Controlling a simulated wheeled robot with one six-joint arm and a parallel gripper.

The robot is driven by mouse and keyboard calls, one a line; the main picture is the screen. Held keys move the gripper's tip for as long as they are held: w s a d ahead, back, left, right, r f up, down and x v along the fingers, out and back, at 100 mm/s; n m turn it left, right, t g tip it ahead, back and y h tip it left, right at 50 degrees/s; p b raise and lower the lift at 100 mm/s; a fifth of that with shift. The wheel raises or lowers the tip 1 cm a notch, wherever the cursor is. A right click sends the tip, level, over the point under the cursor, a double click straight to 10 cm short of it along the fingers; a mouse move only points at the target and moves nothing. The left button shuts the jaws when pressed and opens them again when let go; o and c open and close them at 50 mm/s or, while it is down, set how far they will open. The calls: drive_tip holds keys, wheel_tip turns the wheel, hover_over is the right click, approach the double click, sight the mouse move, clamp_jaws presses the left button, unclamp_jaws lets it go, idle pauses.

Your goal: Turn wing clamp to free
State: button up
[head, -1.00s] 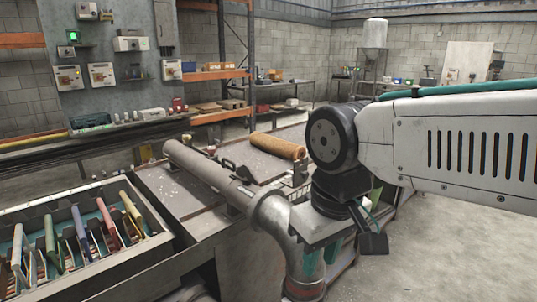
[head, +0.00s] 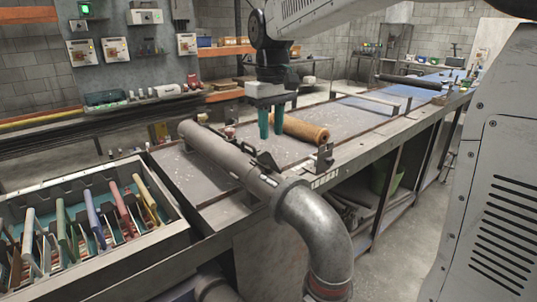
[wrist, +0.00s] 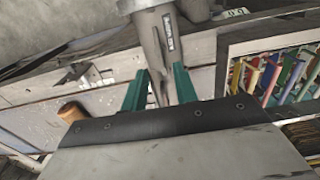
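A long grey tube (head: 222,152) lies across the bench and joins a metal elbow pipe (head: 322,228). A small dark fitting with a lever (head: 266,160) sits on the tube close to the elbow. It looks like the wing clamp, but its exact position is too small to tell. My gripper (head: 271,135) hangs above the bench behind the fitting, its teal fingers pointing down. In the wrist view the fingers (wrist: 160,70) are apart with nothing gripped. The tube (wrist: 157,42) shows beyond and between them there; the clamp is not clear in that view.
An orange-brown roll (head: 300,129) lies on the bench just right of my fingers, near a small upright metal bracket (head: 325,157). A bin of coloured panels (head: 172,215) stands at the left. The bench top (head: 350,122) is mostly clear farther right.

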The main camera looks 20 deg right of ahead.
sight(269, 154)
drive_tip(key=shift+w+f, duration=0.2)
drive_tip(key=shift+w, duration=0.2)
drive_tip(key=shift+f, duration=0.35)
wheel_tip(269, 154, down, 7)
drive_tip(key=shift+a+r, duration=0.1)
clamp_jaws()
